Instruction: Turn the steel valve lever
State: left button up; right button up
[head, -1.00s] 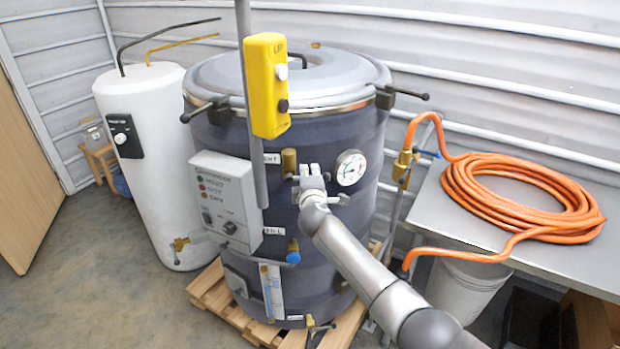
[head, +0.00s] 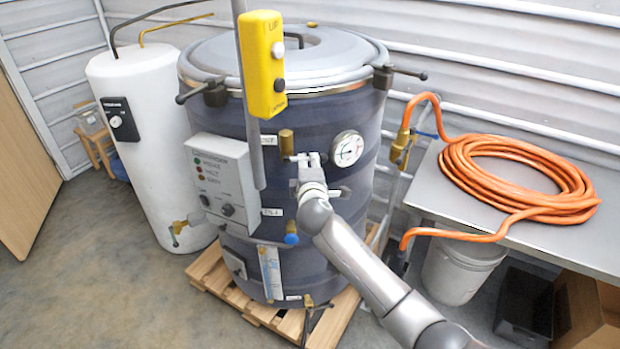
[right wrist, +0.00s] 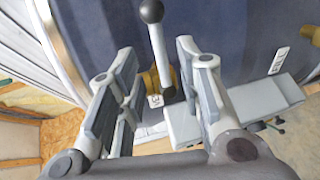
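The steel valve lever (right wrist: 157,50) shows in the right wrist view as a straight bar with a black ball knob. It comes off a brass valve (right wrist: 153,80) on the dark drum. In the head view the brass valve (head: 286,142) is on the drum's front, left of the dial gauge. My right gripper (right wrist: 156,56) is open, with the lever between its spread fingers and a gap on each side. In the head view my right gripper (head: 311,162) is close to the drum, just right of the valve, and hides part of it. My left gripper is not in view.
The drum (head: 350,205) stands on a wooden pallet (head: 212,285). A grey control box (head: 225,180) and a yellow button pendant (head: 263,65) are to the left of the gripper. A dial gauge (head: 348,148) is close on the right. An orange hose (head: 515,180) lies coiled on a metal table.

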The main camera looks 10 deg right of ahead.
jog(key=shift+s+a+r, duration=0.1)
jog(key=shift+s+r, duration=0.1)
jog(key=shift+s, duration=0.75)
jog(key=shift+s+r, duration=0.15)
jog(key=shift+s, duration=0.85)
jog(key=shift+s+a+r, duration=0.1)
jog(key=shift+s+r, duration=0.1)
jog(key=shift+s, duration=0.75)
jog(key=shift+d+f, duration=0.1)
